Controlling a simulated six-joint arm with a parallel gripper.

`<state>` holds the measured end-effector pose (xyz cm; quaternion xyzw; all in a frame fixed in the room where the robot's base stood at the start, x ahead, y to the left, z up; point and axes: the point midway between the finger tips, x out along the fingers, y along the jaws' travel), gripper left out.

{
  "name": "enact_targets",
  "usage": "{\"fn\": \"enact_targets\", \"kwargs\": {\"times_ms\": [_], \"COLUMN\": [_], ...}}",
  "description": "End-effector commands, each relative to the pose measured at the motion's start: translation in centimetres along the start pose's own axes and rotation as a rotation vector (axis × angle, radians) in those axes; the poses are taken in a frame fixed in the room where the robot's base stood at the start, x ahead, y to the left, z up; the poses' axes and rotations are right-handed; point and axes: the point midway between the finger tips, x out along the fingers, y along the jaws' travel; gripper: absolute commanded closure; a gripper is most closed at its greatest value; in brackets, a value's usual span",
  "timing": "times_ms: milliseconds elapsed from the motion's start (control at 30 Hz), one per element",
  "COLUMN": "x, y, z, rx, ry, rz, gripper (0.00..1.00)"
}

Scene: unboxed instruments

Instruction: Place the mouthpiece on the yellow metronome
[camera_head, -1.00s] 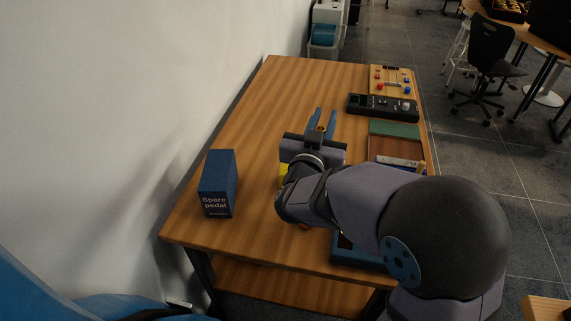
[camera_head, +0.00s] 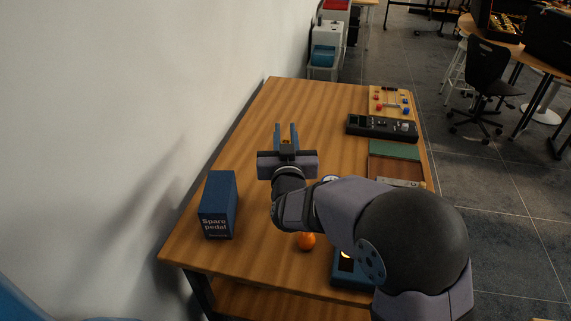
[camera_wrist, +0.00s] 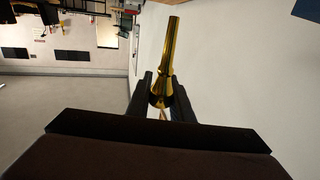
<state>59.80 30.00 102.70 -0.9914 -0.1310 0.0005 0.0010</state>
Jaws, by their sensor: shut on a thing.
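A dark blue "Spare pedal" box (camera_head: 218,207) stands at the left edge. A small orange object (camera_head: 306,241) and a blue device (camera_head: 350,270) are near the front. A black panel device (camera_head: 381,128), a board with knobs (camera_head: 391,101) and a green-and-brown tray (camera_head: 394,151) line the right side. The far left tabletop is clear.

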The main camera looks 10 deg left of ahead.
Motion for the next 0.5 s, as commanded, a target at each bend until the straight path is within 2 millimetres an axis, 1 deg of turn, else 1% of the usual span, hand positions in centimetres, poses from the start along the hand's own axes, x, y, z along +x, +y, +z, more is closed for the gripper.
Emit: {"fn": "enact_targets", "kwargs": {"times_ms": [33, 200, 433, 500], "x": [0.0, 0.0, 0.0, 0.0], "y": [0.0, 0.0, 0.0, 0.0], "z": [1.0, 2.8, 3.3, 3.8], "rx": [-0.003, 0.0, 0.0, -0.001], "ry": [-0.003, 0.0, 0.002, 0.0], "rz": [0.0, 0.0, 0.001, 0.0], "gripper": [1.0, 1.0, 1.0, 1.0]}}
